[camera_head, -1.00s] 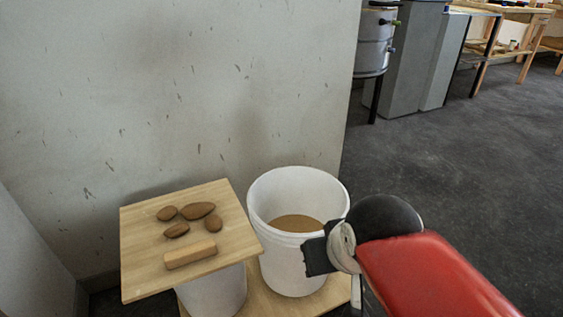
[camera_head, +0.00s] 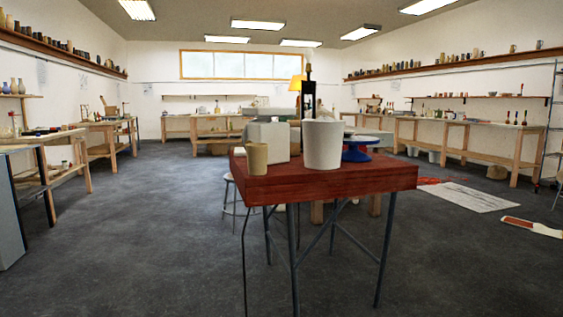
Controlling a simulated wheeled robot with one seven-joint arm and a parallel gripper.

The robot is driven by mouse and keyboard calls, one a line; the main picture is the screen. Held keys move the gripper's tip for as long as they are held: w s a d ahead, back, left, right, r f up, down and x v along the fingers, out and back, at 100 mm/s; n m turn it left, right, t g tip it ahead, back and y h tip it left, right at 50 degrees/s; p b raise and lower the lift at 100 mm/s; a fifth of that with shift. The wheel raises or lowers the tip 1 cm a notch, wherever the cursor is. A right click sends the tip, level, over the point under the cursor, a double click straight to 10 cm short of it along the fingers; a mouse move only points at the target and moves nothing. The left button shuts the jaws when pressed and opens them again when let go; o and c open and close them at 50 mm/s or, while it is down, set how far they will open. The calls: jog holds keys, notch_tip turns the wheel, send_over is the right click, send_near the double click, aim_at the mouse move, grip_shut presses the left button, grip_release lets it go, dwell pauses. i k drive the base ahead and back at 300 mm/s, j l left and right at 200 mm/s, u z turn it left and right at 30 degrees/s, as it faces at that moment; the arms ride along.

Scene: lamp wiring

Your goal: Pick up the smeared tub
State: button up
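A pale, straight-sided tub (camera_head: 323,145) stands upright on the red-brown table (camera_head: 340,182) in the middle of the head view. No smear can be made out on its near side. A smaller tan cup (camera_head: 257,158) stands to its left near the table's edge. My gripper is not in view, so its state and its place relative to the tub do not show.
A blue stand (camera_head: 357,149) is right of the tub, and a grey-white box (camera_head: 268,136) is behind the cup. A dark upright thing rises behind the tub. A stool (camera_head: 229,179) is behind the table. Grey floor (camera_head: 150,235) is open around it.

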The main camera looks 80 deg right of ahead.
aim_at(257, 152)
jog(key=z, duration=2.65)
jog(key=u, duration=2.85)
jog(key=z, duration=2.85)
